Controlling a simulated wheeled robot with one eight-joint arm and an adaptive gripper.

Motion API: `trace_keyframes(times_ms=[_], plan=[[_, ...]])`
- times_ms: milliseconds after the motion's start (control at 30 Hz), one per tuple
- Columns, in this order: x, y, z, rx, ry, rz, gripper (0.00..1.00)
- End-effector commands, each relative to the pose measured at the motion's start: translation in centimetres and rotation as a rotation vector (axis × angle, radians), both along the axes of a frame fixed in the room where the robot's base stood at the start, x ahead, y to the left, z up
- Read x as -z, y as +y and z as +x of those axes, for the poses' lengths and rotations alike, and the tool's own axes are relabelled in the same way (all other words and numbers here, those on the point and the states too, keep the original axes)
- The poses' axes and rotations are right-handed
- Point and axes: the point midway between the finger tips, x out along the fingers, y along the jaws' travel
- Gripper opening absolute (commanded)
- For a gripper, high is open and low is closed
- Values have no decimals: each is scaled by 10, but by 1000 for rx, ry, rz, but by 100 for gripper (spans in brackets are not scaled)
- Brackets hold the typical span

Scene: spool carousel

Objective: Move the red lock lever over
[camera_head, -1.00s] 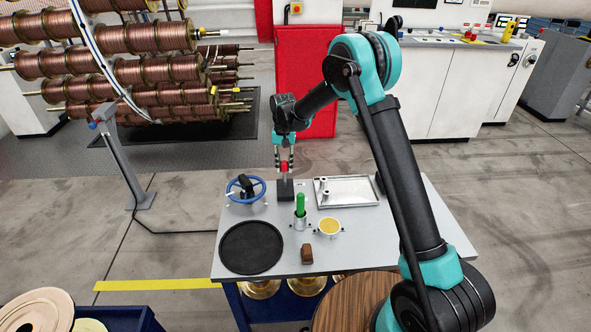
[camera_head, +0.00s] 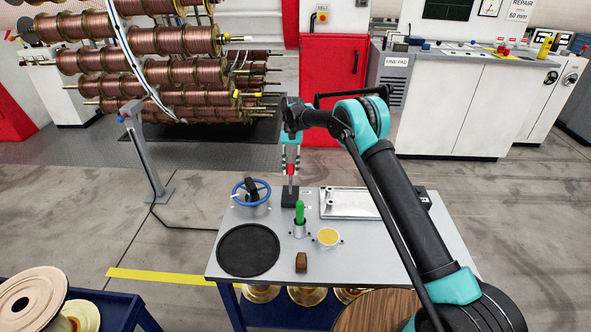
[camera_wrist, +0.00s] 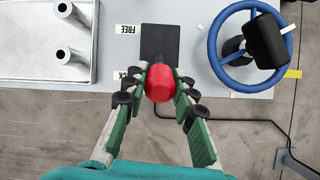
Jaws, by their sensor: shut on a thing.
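The red lock lever's round knob (camera_wrist: 160,83) sits between the two fingers of my gripper (camera_wrist: 153,95) in the wrist view, and the fingers are shut on it. The lever stands on a dark base plate (camera_wrist: 155,45) at the far edge of the grey table. "FREE" and a partly hidden label are printed beside the base. In the head view my gripper (camera_head: 291,166) reaches down from above onto the red knob (camera_head: 291,170), over the black base block (camera_head: 290,196). The lever's shaft is mostly hidden under the knob in the wrist view.
A blue handwheel (camera_head: 251,192) is left of the lever and a metal tray (camera_head: 347,203) is right of it. Nearer are a green handle (camera_head: 299,213), a yellow-topped cup (camera_head: 328,237), a brown block (camera_head: 301,262) and a black round pad (camera_head: 248,250).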

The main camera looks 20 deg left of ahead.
Motion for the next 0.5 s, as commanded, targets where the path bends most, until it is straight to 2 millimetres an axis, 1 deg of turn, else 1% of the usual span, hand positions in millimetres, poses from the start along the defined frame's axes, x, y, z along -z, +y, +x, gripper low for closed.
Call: trace_keyframes(times_ms=[133,467,500], plan=[[1,3,1,2,1,1,0],[2,3,2,2,1,1,0],[2,3,2,2,1,1,28]])
